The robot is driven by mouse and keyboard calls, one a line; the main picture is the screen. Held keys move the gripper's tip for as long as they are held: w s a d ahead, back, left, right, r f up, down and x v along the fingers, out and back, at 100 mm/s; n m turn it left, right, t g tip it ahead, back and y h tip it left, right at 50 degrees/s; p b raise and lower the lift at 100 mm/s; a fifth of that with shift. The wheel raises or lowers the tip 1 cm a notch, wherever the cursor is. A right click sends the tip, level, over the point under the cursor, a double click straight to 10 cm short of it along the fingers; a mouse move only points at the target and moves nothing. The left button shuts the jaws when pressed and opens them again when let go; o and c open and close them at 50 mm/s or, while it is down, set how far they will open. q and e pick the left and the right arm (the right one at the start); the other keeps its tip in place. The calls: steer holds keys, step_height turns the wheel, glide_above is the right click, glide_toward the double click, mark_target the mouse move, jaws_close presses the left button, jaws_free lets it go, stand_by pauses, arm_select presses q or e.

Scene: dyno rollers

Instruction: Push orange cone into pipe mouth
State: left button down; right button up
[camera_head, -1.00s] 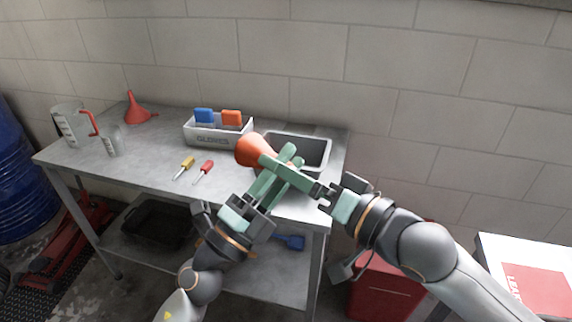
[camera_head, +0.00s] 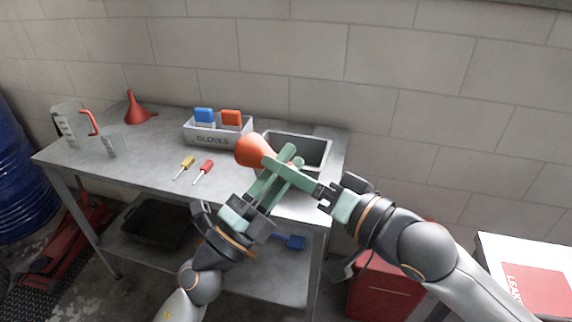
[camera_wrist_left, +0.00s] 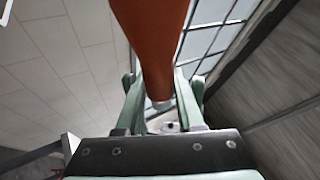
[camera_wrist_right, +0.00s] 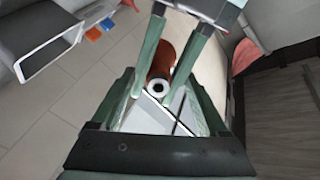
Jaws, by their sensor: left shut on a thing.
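The orange cone (camera_head: 250,150) is held above the right part of the bench, its wide end toward the left in the head view. My left gripper (camera_head: 284,162) is shut on it. In the left wrist view the cone (camera_wrist_left: 153,45) narrows down between the fingers to a pale tip (camera_wrist_left: 161,103). In the right wrist view its orange body (camera_wrist_right: 163,60) shows behind the left fingers, with a pale ring around a dark hole (camera_wrist_right: 158,87). My right gripper (camera_wrist_right: 165,90) is open, its fingers crossing close to the left ones. I cannot make out a separate pipe mouth.
The brick wall stands close behind. A red cabinet (camera_head: 383,290) is below my right arm.

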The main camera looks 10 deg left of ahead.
steer(key=o, duration=0.3)
steer(key=shift+o, duration=0.2)
steer(key=v, duration=1.2)
